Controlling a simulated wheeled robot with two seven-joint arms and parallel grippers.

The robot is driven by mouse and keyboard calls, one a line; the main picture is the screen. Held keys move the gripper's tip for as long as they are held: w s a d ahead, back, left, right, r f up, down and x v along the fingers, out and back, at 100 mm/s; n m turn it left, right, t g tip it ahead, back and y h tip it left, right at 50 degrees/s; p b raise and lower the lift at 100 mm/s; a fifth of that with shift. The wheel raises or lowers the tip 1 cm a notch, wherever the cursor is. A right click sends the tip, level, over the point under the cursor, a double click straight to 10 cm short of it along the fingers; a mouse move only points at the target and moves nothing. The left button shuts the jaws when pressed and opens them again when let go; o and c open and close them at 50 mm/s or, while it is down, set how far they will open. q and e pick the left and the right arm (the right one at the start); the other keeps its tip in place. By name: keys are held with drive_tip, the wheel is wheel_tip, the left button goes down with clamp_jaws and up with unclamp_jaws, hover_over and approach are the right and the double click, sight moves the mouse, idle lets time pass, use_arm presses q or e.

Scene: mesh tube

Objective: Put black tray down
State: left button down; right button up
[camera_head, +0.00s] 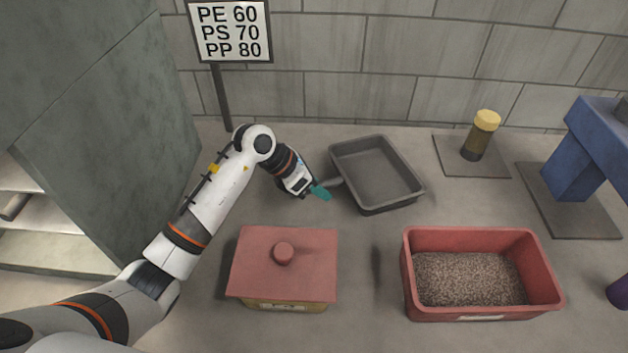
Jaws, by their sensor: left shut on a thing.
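The black tray (376,172) is a dark grey rectangular pan, empty inside, at the upper middle of the head view. A short handle (333,183) sticks out from its left side. My left gripper (321,191) has teal fingertips and is shut at this handle, at the tray's left edge. The tray looks nearly level and is close to the grey surface; I cannot tell whether it touches it. My right gripper does not show.
A red-lidded box (300,262) stands in front of the tray. A red bin (552,283) of pellets is at the lower right. A yellow-capped jar (487,121) stands on a dark plate, near a blue stand (575,160). A sign (230,30) is behind.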

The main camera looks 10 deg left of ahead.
use_arm(q)
drive_tip(key=shift+f, duration=0.45)
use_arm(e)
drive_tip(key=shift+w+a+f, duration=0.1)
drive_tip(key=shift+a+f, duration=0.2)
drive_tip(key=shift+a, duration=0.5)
use_arm(q)
drive_tip(key=shift+d, duration=0.1)
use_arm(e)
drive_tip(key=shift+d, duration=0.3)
use_arm(q)
drive_tip(key=shift+f+b, duration=0.3)
drive_tip(key=shift+b, duration=0.1)
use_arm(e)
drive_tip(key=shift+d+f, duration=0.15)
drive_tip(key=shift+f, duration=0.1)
use_arm(q)
drive_tip(key=shift+s+f, duration=0.1)
drive_tip(key=shift+f, duration=0.15)
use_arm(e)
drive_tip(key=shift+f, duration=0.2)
